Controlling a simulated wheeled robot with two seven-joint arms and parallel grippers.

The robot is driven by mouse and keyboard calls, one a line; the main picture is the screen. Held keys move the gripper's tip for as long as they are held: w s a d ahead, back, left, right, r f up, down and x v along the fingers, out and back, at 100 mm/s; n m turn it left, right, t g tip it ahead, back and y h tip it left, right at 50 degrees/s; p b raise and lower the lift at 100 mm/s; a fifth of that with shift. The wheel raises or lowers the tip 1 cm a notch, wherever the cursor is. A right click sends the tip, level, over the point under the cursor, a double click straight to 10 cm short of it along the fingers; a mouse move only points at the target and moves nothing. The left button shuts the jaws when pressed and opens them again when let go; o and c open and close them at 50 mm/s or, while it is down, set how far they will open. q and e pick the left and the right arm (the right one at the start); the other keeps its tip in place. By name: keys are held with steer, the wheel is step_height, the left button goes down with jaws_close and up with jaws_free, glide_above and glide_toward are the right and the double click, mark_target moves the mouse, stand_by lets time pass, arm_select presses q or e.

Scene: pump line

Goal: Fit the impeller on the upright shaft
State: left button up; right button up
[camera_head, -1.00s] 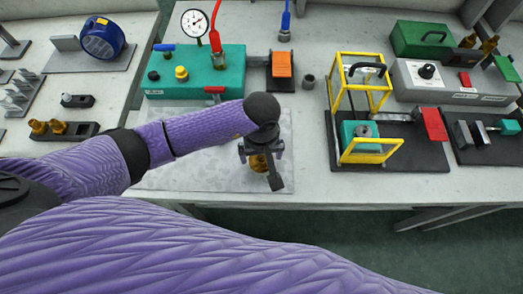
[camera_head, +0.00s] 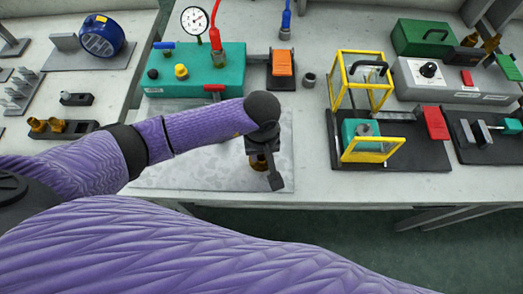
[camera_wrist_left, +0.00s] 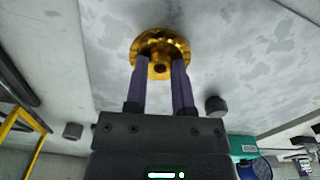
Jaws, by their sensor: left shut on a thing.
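The brass impeller (camera_wrist_left: 160,47), a round flanged disc with a hub, is between the fingertips of my left gripper (camera_wrist_left: 161,70) in the left wrist view. I cannot tell the exact gap to the mat. A teal block (camera_head: 358,132) with a short grey upright stub (camera_head: 365,129), which looks like the shaft, stands inside the yellow frame at the right, apart from the gripper. My right gripper is not in view.
The yellow frame (camera_head: 372,156) surrounds the teal block on a black base (camera_head: 425,156), with a red block (camera_head: 436,123) beside it. A teal gauge box (camera_head: 195,70) stands behind the mat (camera_head: 200,177).

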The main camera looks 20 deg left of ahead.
arm_select(q)
jaws_close()
steer(key=shift+r, duration=0.15)
steer(key=shift+r+p, duration=2)
steer(key=shift+r, duration=0.45)
steer(key=shift+f, duration=0.1)
